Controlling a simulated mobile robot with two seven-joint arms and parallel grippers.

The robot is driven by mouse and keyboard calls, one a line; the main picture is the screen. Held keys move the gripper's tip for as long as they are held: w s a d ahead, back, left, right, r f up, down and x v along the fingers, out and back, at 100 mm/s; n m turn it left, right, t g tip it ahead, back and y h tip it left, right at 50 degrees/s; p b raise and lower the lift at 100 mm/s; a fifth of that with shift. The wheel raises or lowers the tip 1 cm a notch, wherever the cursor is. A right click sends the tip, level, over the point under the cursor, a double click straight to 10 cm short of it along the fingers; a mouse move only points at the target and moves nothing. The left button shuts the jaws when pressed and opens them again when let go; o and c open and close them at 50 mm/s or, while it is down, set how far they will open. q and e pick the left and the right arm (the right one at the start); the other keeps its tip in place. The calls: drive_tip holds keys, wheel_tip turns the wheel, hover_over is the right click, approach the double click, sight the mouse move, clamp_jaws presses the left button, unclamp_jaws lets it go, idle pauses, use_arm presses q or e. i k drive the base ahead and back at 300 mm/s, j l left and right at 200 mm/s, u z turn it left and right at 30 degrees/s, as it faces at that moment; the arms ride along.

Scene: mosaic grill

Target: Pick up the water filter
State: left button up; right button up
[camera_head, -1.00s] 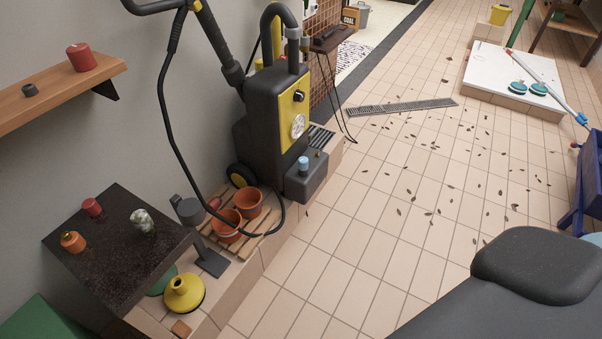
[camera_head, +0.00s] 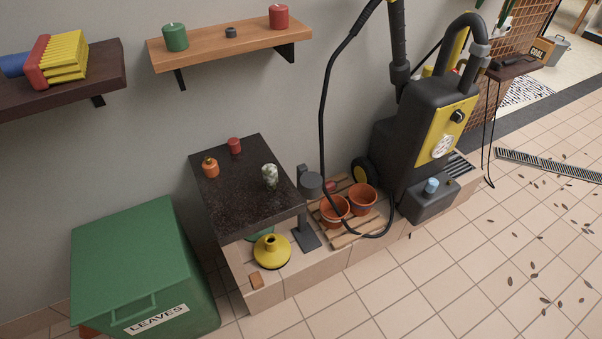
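No item is plainly marked as the water filter. A small light-blue cylinder (camera_head: 431,187) stands upright on the grey box at the front foot of the black and yellow pressure washer (camera_head: 430,130); it may be the filter, but I cannot tell for sure. A mottled grey-green and white piece (camera_head: 270,176) stands on the dark stone-topped table (camera_head: 235,195), with an orange pot-like item (camera_head: 210,167) and a small red cylinder (camera_head: 234,145) farther back. Neither of my grippers is in view.
A green LEAVES bin (camera_head: 135,260) stands at the left. A yellow round-based item (camera_head: 271,251) and terracotta pots (camera_head: 362,199) sit on the low tiled ledge. A black hose loops beside the washer. Wall shelves (camera_head: 230,45) hang above.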

sight(270, 174)
drive_tip(key=i+l+z, duration=0.5)
drive_tip(key=i+l, duration=0.85)
drive_tip(key=i, duration=0.05)
